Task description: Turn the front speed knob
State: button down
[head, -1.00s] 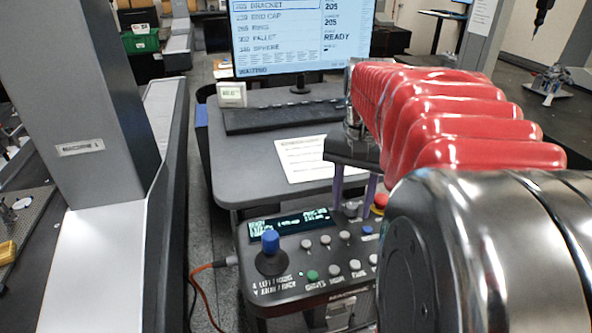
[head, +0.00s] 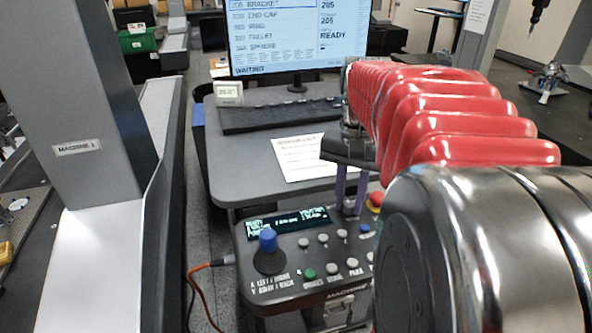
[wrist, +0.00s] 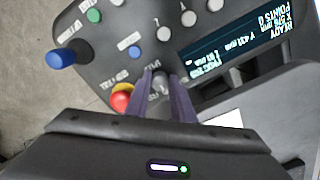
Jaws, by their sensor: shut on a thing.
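The control box (head: 300,284) has the speed knob, a small grey knob, near its back right corner. In the wrist view the knob (wrist: 160,82) sits between the two purple fingers of my gripper (wrist: 161,92). My gripper is shut on it, pointing down at the panel. In the head view my gripper (head: 349,190) stands over that corner, and the fingers mostly hide the knob. The knob's markings and angle are not readable.
A red stop button (wrist: 122,98) is close beside the fingers. A blue-topped joystick (head: 268,242), several buttons and a lit display (wrist: 240,45) share the panel. Behind is a desk with a keyboard (head: 280,115) and monitor (head: 298,38). A machine column (head: 75,100) stands left.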

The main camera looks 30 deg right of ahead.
aim_at(350, 205)
jog(key=shift+n, duration=0.5)
jog(key=n, duration=0.3)
jog(key=shift+n, duration=0.3)
jog(key=n, duration=0.5)
jog(key=shift+d, duration=0.1)
jog(key=c, duration=1.5)
grip_release()
jog(key=shift+c, duration=0.2)
jog(key=shift+r, duration=0.1)
notch_tip(350, 205, up, 14)
jog(key=shift+f, duration=0.2)
jog(key=shift+s, duration=0.15)
